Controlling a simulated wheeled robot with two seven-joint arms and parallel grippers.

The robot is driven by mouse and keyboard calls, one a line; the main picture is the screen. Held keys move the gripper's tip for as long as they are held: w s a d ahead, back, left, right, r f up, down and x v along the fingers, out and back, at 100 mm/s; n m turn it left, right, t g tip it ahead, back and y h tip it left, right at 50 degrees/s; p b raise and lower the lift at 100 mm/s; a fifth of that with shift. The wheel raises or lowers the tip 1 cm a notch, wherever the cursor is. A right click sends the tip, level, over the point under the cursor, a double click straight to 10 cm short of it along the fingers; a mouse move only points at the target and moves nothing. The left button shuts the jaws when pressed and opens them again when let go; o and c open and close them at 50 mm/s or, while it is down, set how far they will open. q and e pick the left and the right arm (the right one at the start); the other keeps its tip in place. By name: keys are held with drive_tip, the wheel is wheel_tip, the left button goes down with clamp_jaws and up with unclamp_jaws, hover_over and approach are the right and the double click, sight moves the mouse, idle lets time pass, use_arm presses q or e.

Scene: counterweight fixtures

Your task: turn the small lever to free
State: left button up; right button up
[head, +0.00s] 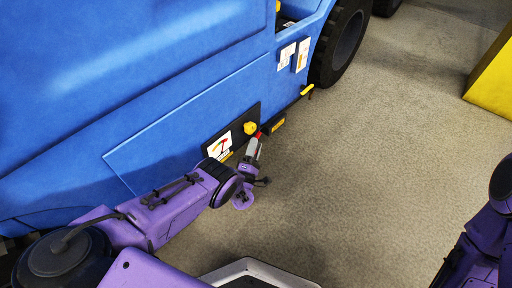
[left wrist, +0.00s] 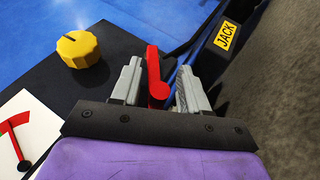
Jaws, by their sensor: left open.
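The small red lever (left wrist: 154,72) stands between the two grey fingers of my left gripper (left wrist: 160,80) in the left wrist view. The fingers are open, with a gap visible on the right of the lever; I cannot tell whether the left finger touches it. In the head view the lever shows as a small red tip (head: 258,134) just beyond the left gripper (head: 254,147), at the blue machine's black panel. The lower part of the lever is hidden by the gripper. Only part of my right arm shows at the right edge of the head view, without its gripper.
A yellow knob (left wrist: 78,49) sits left of the lever on the black panel. A white label with a red lever drawing (left wrist: 16,132) is below it. A black part marked JACK (left wrist: 226,36) is to the right. Open floor (head: 390,150) lies right of the blue machine (head: 150,75).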

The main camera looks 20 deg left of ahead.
use_arm(q)
drive_tip(key=p+v, duration=0.2)
drive_tip(key=v, duration=0.8)
drive_tip(key=shift+s, duration=0.2)
use_arm(e)
drive_tip(key=w+t, duration=0.1)
drive_tip(key=w+m, duration=0.1)
drive_tip(key=w+r+m+t, duration=0.1)
drive_tip(key=shift+w+a+t+h, duration=0.15)
drive_tip(key=shift+a+t+h, duration=0.1)
drive_tip(key=shift+t+h, duration=0.05)
use_arm(q)
drive_tip(key=shift+d+f, duration=0.1)
drive_tip(key=shift+f, duration=0.05)
drive_tip(key=shift+c, duration=0.2)
